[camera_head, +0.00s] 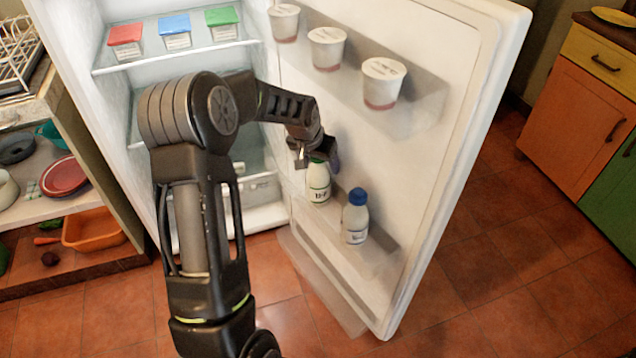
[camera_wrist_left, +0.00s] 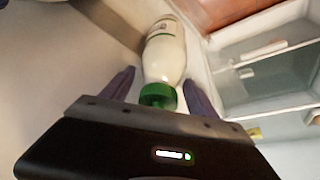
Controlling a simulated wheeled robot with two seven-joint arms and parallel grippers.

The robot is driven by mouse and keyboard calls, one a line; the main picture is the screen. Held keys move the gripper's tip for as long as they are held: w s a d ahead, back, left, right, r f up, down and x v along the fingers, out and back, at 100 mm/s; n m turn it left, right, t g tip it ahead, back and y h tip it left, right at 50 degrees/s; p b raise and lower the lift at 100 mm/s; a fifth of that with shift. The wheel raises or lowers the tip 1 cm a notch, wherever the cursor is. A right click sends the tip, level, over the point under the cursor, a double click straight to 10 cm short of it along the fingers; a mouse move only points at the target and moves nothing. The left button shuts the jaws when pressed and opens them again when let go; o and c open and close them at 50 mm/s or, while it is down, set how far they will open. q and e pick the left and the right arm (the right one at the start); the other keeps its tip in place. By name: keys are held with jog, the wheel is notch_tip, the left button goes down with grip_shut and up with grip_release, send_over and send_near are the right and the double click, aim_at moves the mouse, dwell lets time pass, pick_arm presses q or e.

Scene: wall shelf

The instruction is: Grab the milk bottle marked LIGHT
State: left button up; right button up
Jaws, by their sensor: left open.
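My left gripper (camera_head: 315,158) is open at the fridge door, close above a white milk bottle with a green cap (camera_head: 319,186). In the left wrist view, this bottle (camera_wrist_left: 166,55) points its green cap at the gripper, between the two purple fingers (camera_wrist_left: 160,80), with gaps beside the cap. A second milk bottle with a blue cap (camera_head: 356,216) stands to its right on the same lower door shelf. Both bottles look upright and have dark print, but I cannot read which one says LIGHT. My right gripper is not in view.
The fridge door (camera_head: 440,170) stands open. Several white cups (camera_head: 327,48) stand on the upper door shelf, above the bottles. Red, blue and green-lidded tubs (camera_head: 174,32) sit on a shelf inside the fridge. Cabinets (camera_head: 575,120) stand at the right.

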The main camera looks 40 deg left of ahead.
pick_arm(q)
grip_shut()
dwell(0.8)
jog(key=shift+r, duration=0.1)
